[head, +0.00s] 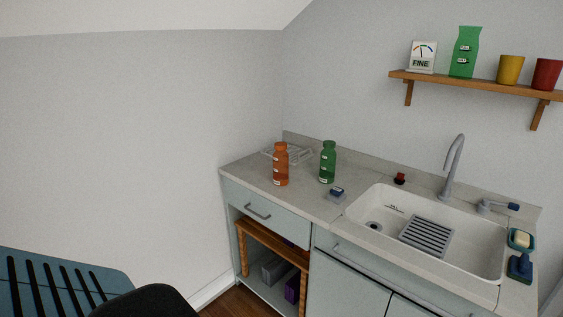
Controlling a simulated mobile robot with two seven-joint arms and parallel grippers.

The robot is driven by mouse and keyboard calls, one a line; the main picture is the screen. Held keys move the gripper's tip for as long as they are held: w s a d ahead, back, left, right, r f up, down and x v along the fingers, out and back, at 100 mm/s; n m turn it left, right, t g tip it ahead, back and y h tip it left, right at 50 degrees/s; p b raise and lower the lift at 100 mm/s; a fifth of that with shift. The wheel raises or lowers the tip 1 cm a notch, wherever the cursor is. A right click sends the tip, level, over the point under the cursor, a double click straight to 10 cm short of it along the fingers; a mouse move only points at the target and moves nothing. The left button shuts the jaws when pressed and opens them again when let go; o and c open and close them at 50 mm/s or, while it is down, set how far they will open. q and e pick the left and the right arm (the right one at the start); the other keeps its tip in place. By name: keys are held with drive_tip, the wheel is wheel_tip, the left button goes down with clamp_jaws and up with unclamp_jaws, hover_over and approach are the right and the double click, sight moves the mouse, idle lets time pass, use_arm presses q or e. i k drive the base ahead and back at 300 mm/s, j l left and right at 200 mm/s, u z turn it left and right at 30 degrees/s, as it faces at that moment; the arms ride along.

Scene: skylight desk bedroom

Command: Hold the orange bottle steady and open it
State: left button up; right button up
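The orange bottle (281,166) stands upright on the left part of the grey counter (247,168), with its orange top on. A green bottle (328,163) stands upright to its right, a short gap away. Nothing is touching the orange bottle. Neither of my grippers shows in the head view.
A wire rack (292,152) lies behind the bottles, and a small blue item (337,192) lies in front of the green one. The white sink (378,208) with a grey tap (454,165) is to the right.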

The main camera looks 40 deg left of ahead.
sight(280, 158)
drive_tip(key=u, duration=1.35)
drive_tip(key=i+j+z, duration=0.25)
drive_tip(key=i+j, duration=0.2)
drive_tip(key=i+j+z, duration=0.25)
drive_tip(key=i+j, duration=0.25)
drive_tip(key=i+j+z, duration=0.25)
drive_tip(key=i+j, duration=0.2)
drive_tip(key=j, duration=0.2)
